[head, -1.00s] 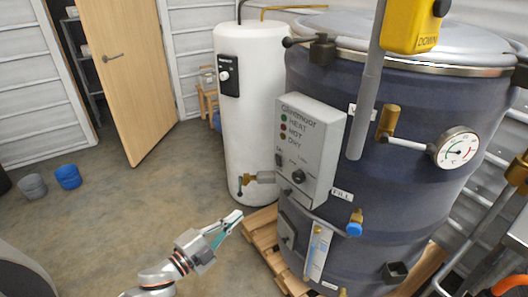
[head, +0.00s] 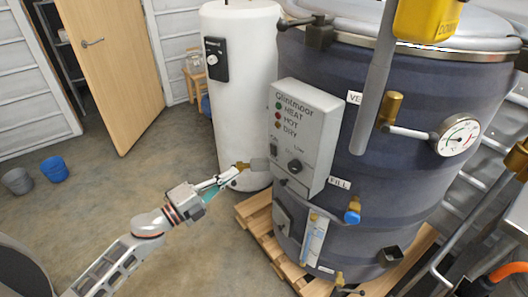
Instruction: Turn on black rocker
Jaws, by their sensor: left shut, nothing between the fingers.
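A grey control box (head: 302,138) is fixed to the front of the dark blue vessel (head: 400,165). It carries green, red and brown lamps by HEAT, HOT and DRY. A small black rocker (head: 274,149) sits low on the box's left side, with a round black knob (head: 295,166) to its right. My left gripper (head: 232,176) is shut and empty. In the picture it is left of and below the rocker, apart from the box, near a brass fitting. My right gripper is not in view.
A white cylinder tank (head: 240,75) with a black dial panel stands left of the vessel. A wooden pallet (head: 262,235) lies under the vessel. A yellow pendant (head: 425,20) and a grey pipe hang in front. Two buckets (head: 54,169) stand on open floor at left.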

